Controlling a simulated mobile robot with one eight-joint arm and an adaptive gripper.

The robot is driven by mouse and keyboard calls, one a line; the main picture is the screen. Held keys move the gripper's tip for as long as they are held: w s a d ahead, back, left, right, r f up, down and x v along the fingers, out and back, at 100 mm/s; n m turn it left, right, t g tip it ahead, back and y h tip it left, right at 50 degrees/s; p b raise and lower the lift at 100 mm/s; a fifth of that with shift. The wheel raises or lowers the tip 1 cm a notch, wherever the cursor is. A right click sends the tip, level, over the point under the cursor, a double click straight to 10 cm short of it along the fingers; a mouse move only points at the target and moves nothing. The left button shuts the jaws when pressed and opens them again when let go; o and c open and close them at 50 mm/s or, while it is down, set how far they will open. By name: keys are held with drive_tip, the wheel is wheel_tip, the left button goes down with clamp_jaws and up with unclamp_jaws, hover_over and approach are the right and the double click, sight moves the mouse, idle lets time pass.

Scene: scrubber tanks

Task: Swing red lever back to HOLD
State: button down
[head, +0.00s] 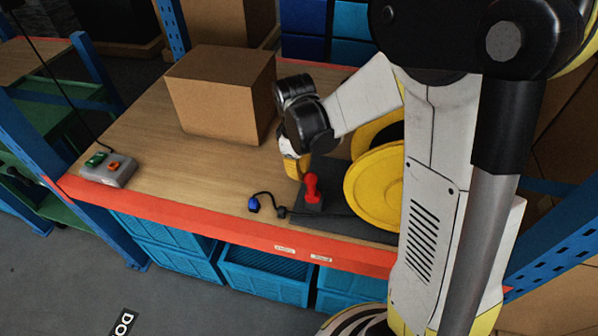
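The red lever (312,188) stands roughly upright on a dark base plate (318,226) near the front edge of the table. It is beside a large yellow disc (374,189). My gripper (297,174) hangs just behind and to the left of the lever, with its yellowish end pointing down. A gap between it and the lever is hard to judge from this angle. Its fingers are too small and too hidden to show whether they are open or shut. No HOLD marking is readable, and my arm hides the right part of the plate.
A cardboard box (217,95) stands at the back left of the wooden table (148,150). A grey control box (108,169) with green and orange buttons sits at the left corner. A cable with a blue plug (254,204) lies left of the plate.

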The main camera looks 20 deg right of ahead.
drive_tip(key=shift+s+d, duration=0.1)
drive_tip(key=shift+s+d+r+t+y, duration=0.2)
drive_tip(key=shift+s+d+t+y, duration=0.1)
drive_tip(key=shift+d+t+y, duration=0.25)
drive_tip(key=shift+s+d+r+t+y, duration=0.15)
drive_tip(key=shift+s+d+t+y, duration=0.15)
drive_tip(key=shift+y, duration=0.35)
drive_tip(key=shift+s+d+r, duration=0.1)
drive_tip(key=shift+s+d, duration=0.4)
drive_tip(key=shift+d, duration=0.15)
wheel_tip(320, 180, up, 2)
drive_tip(key=w+a, duration=0.2)
drive_tip(key=w, duration=0.1)
drive_tip(key=w+a+p+v, duration=0.1)
drive_tip(key=p+v, duration=0.2)
drive_tip(key=v, duration=0.4)
hover_over(315, 175)
drive_tip(key=d, duration=0.2)
drive_tip(key=shift+w+a+r, duration=0.1)
drive_tip(key=shift+a+r, duration=0.15)
drive_tip(key=shift+r, duration=0.05)
